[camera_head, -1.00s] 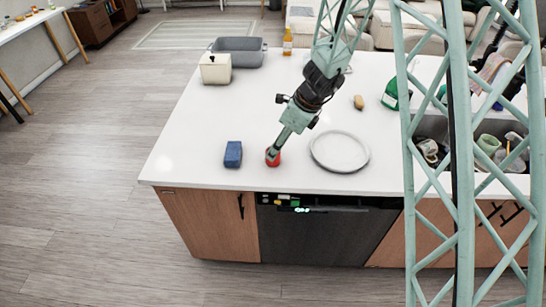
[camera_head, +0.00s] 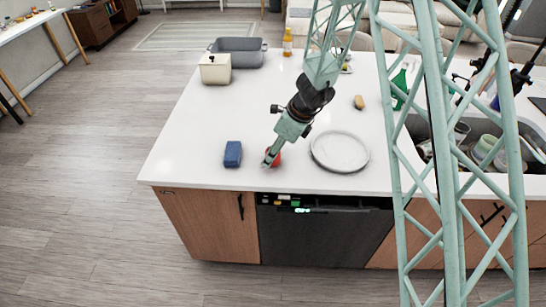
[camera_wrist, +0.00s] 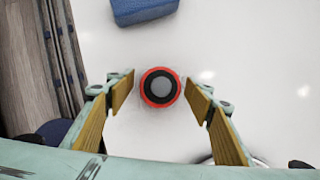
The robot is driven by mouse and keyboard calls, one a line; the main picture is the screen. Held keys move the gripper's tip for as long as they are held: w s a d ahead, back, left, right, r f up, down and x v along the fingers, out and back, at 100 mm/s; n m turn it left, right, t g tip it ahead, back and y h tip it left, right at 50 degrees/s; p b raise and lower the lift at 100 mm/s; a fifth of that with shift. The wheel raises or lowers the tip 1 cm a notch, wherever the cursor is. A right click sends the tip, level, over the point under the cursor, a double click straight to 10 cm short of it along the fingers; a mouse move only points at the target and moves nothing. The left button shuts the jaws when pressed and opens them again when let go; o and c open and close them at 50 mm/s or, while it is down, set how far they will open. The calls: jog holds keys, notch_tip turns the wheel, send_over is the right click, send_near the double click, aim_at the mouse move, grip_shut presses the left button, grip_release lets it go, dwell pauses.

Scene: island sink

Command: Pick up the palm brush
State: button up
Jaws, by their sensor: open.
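The palm brush appears to be the round red thing (camera_head: 274,157) with a dark ring and grey centre on top; its bristles are not seen. It stands on the white counter near the front edge, between a blue block and a plate. In the wrist view the red thing (camera_wrist: 161,87) lies between the two fingertips, with a gap on either side. My gripper (camera_head: 268,163) reaches down from above and partly covers it in the head view. In the wrist view my gripper (camera_wrist: 161,90) is open, with tan pads on both fingers, and holds nothing.
A blue block (camera_head: 232,154) is close on the left; it also shows in the wrist view (camera_wrist: 145,9). A grey-white plate (camera_head: 340,151) lies close on the right. The sink is on the right.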

jog(key=c, duration=1)
jog(key=shift+r, duration=0.1)
jog(key=shift+c, duration=0.2)
jog(key=shift+r+p, duration=0.6)
jog(key=shift+r, duration=1.15)
jog(key=s+d+b, duration=0.2)
jog(key=s, duration=0.5)
jog(key=s+d+r+b, duration=0.1)
jog(key=s+d+b, duration=0.1)
jog(key=s, duration=0.6)
jog(key=shift+s+d+r+b, duration=0.15)
jog(key=shift+d+r+b, duration=0.05)
jog(key=shift+b, duration=0.45)
jog(key=shift+o, duration=1.2)
jog(key=shift+c, duration=0.2)
